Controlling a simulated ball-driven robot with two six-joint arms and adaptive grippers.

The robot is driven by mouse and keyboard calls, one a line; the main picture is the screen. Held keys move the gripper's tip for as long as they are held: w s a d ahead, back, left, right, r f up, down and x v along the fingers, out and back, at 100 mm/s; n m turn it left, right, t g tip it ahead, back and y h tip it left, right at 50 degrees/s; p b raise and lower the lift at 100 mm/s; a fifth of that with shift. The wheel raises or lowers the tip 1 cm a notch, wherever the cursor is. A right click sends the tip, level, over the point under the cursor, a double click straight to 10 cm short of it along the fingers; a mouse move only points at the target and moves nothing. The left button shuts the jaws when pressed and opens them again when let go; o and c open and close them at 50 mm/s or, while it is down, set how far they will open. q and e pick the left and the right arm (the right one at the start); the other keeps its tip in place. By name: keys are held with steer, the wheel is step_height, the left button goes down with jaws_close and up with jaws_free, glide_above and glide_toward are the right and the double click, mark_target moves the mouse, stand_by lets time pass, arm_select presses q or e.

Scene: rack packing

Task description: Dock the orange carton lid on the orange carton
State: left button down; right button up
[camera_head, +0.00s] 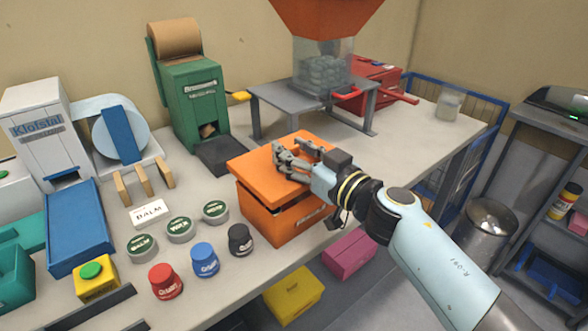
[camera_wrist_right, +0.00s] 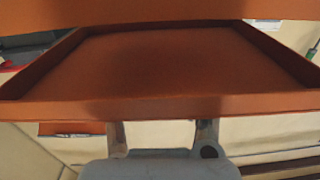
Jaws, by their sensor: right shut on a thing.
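The orange carton lid (camera_head: 258,172) is flat with a short rim. My right gripper (camera_head: 288,160) is shut on it at its right part, with the fingers on top in the head view. The lid is over the orange carton (camera_head: 262,217), shifted a little to the left. The carton stands upright at the counter's front edge. The right wrist view shows a broad orange rimmed surface (camera_wrist_right: 160,65) close up, with my fingers below it. My left gripper is out of view.
Green, red, blue and black jars (camera_head: 205,261) stand left of the carton. A grey stand (camera_head: 290,98) with a hopper is behind it, and a green dispenser (camera_head: 192,100) behind left. Yellow (camera_head: 293,296) and pink (camera_head: 349,255) boxes are below the counter.

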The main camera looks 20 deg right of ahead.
step_height(320, 180, down, 3)
steer(key=shift+f+b, duration=0.15)
steer(key=shift+b, duration=0.8)
steer(key=shift+f, duration=0.5)
steer(key=o, duration=1.2)
steer(key=shift+r, duration=0.1)
